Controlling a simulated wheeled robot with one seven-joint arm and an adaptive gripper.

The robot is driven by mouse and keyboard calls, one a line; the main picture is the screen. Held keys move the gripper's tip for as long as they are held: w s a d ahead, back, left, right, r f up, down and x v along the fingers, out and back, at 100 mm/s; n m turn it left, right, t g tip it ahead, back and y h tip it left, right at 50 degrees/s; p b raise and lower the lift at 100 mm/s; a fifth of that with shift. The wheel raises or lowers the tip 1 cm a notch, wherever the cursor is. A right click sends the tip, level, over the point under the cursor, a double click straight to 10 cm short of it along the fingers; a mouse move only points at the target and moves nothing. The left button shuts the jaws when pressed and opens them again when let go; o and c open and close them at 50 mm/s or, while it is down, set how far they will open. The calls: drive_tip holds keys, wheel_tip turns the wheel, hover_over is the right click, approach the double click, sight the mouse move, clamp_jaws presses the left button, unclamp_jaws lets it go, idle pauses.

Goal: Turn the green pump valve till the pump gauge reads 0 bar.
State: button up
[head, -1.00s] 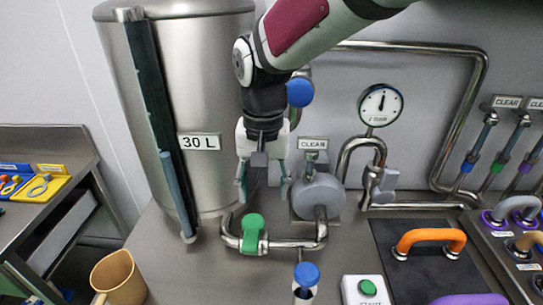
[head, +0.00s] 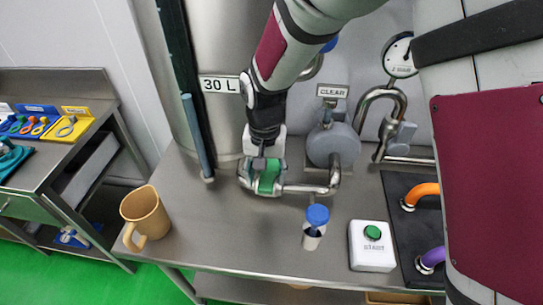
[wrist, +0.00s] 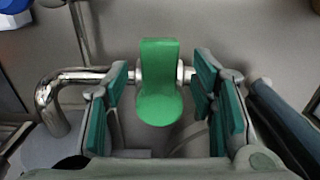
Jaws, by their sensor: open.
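The green pump valve (head: 266,181) sits on the steel pipe low in front of the tank. My gripper (head: 261,168) is down at the valve with its fingers on either side of it. In the wrist view the green handle (wrist: 158,85) stands between the two open teal-padded fingers (wrist: 163,98), with a gap on each side. The pump gauge (head: 399,58) is at the upper right, its right edge covered by my own arm. Its needle is too small to read surely.
A steel 30 L tank (head: 222,118) stands behind the valve. A blue-capped valve (head: 317,216) and a white START box (head: 371,246) are to the right on the bench. A tan jug (head: 146,214) stands at the left. The bench between is clear.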

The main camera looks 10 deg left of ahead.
drive_tip(key=shift+f, duration=0.8)
drive_tip(key=shift+c, duration=0.6)
clamp_jaws()
drive_tip(key=shift+d, duration=0.1)
drive_tip(key=shift+w+d+n+b, duration=0.65)
drive_tip(key=shift+w+d+n, duration=0.3)
drive_tip(key=shift+n, duration=2.1)
drive_tip(key=shift+w+d+n+b, duration=0.75)
drive_tip(key=shift+w+n, duration=0.35)
drive_tip(key=shift+n, duration=1.9)
drive_tip(key=shift+w+d+n+b, duration=0.55)
drive_tip(key=shift+w+d+n, duration=0.45)
drive_tip(key=shift+n, duration=2.05)
